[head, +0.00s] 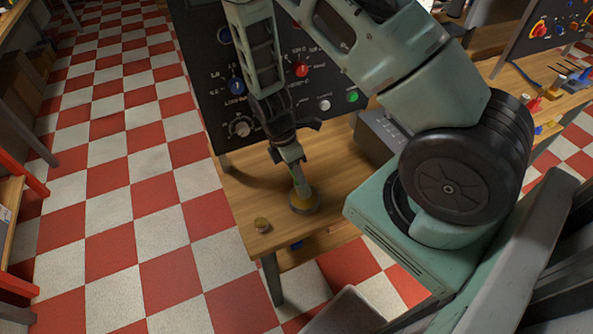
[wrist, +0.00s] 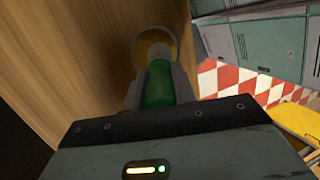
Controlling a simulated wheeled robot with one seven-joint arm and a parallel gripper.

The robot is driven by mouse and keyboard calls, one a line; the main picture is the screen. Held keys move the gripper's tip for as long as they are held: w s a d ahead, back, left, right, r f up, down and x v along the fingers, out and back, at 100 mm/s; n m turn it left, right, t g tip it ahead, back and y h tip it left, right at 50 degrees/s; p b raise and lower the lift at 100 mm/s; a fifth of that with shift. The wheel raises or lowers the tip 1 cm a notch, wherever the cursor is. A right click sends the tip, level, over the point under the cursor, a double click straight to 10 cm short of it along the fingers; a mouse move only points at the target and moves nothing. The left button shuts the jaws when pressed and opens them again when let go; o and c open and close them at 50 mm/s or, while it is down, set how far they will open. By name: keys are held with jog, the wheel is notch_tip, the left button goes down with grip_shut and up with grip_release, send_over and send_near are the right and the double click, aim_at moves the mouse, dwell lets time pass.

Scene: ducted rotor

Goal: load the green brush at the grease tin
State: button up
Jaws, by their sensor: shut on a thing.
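My gripper (wrist: 158,95) is shut on the green brush (wrist: 157,85), whose green handle shows between the fingers in the wrist view. In the head view the gripper (head: 294,166) points down over the wooden table near its front edge. The grease tin (head: 304,203) is a round yellowish tin on the table, directly below the gripper. Its round rim (wrist: 152,44) also shows past the brush's far end in the wrist view. The brush's lower end meets the tin in both pictures; whether it touches the grease inside is hidden.
A dark control panel (head: 270,80) with knobs rises behind the table (head: 240,190). A grey box (head: 381,137) stands on the right. The checkered floor at left is clear.

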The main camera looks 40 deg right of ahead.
jog(key=shift+f+b, duration=0.45)
jog(key=shift+f, duration=0.25)
dwell(1.3)
jog(key=shift+r+p, duration=2.85)
jog(key=shift+r, duration=0.75)
